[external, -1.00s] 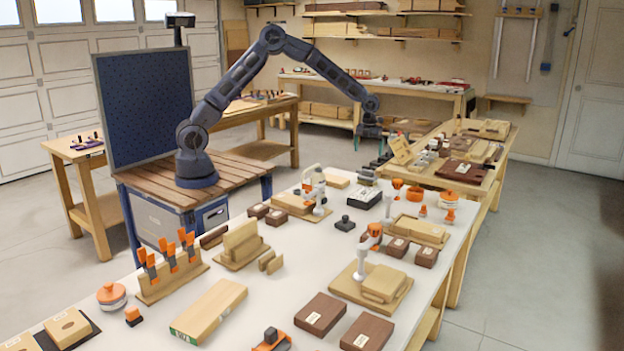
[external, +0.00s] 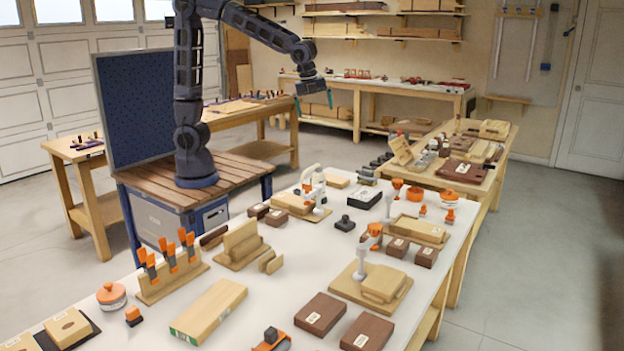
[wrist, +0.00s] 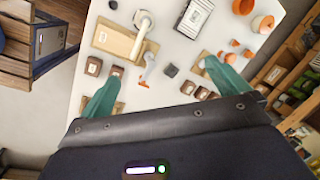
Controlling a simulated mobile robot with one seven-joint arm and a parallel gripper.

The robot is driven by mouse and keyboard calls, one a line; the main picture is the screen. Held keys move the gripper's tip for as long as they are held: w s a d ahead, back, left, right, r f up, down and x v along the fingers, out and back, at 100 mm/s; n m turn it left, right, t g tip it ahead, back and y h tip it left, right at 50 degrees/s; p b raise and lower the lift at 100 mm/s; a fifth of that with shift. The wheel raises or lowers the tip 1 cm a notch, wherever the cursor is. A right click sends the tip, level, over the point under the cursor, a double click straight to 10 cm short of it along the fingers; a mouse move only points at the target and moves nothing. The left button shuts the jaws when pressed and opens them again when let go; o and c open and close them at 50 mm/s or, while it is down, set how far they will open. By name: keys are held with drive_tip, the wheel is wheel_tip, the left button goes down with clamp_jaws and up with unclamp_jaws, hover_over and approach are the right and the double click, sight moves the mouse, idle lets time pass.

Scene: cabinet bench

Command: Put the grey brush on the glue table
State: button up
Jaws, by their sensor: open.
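My gripper (external: 315,107) is open and empty, raised in the air beyond the far end of the white-topped table (external: 205,347). Its teal fingers stand wide apart in the wrist view (wrist: 162,72), with nothing between them but the table far below. A small dark grey block with a knob (external: 345,223) stands on the white top; it also seems to show in the wrist view (wrist: 171,70). Several dark grey pieces (external: 366,175) lie near the far corner. I cannot tell for sure which is the grey brush, or which table is the glue table.
The white table carries wooden blocks, orange clamps (external: 170,255), a long board (external: 209,311) and dark brown blocks (external: 320,314). A wooden bench (external: 495,185) with more pieces stands behind it at right. A pegboard (external: 145,108) stands left of my arm. Shelves line the back wall.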

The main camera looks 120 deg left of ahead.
drive_tip(key=s+d+r+n+t, duration=0.1)
drive_tip(key=s+d+r+n, duration=0.35)
drive_tip(key=s+d, duration=0.8)
drive_tip(key=s+d+f+n+t+h, duration=0.1)
drive_tip(key=s+d+n, duration=0.1)
drive_tip(key=s, duration=0.5)
drive_tip(key=s+d+f+n+t+h, duration=0.1)
drive_tip(key=s+d+n, duration=0.2)
drive_tip(key=s+d, duration=0.2)
drive_tip(key=s, duration=0.3)
